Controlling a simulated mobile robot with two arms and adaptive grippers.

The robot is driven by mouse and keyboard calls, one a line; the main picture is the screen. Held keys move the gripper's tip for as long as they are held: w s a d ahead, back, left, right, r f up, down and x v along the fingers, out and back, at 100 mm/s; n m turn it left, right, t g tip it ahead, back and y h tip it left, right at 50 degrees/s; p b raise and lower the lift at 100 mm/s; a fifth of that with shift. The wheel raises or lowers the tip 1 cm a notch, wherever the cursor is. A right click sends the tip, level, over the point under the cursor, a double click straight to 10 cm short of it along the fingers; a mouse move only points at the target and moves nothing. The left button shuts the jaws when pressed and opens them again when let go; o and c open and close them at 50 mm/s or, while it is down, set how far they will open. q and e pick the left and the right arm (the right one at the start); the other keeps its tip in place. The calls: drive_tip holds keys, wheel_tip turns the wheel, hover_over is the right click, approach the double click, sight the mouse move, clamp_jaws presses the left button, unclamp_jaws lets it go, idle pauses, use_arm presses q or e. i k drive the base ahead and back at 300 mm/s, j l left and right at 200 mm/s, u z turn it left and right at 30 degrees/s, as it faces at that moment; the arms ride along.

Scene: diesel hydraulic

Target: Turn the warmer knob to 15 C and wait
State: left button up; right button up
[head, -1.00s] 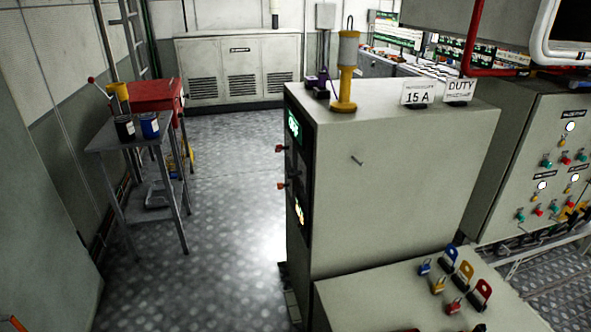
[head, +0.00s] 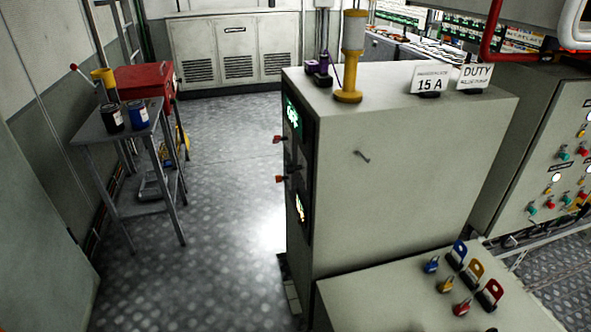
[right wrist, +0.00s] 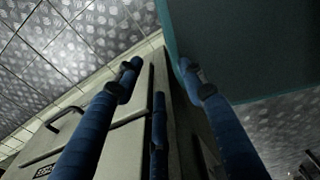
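I cannot make out a knob marked as the warmer knob or a 15 C mark. A tall grey cabinet (head: 400,170) stands in the middle of the head view, its dark front panel (head: 299,170) seen edge-on with lit green and amber displays. Two small orange-red handles (head: 279,179) stick out from that front. My right gripper (right wrist: 158,68) shows in the right wrist view as blue fingers spread apart with nothing held between them. Pale cabinet panels with a dark handle (right wrist: 65,117) lie beyond it. My left gripper is in neither view.
A grey side table (head: 115,130) with cans stands at left by a red box (head: 145,82). A low bench with coloured padlocks (head: 430,295) is at front right. A control panel (head: 540,150) is at right. The patterned floor (head: 220,200) between table and cabinet is clear.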

sight(278, 179)
drive_tip(key=k, duration=0.35)
drive_tip(key=i+j, duration=0.2)
drive_tip(key=i, duration=0.15)
drive_tip(key=i+j, duration=1.15)
drive_tip(key=i+j+z, duration=0.1)
drive_tip(key=z, duration=0.3)
drive_tip(key=j+z, duration=0.15)
drive_tip(key=z, duration=0.25)
drive_tip(key=i+j+z, duration=0.1)
drive_tip(key=z, duration=0.35)
drive_tip(key=j, duration=0.1)
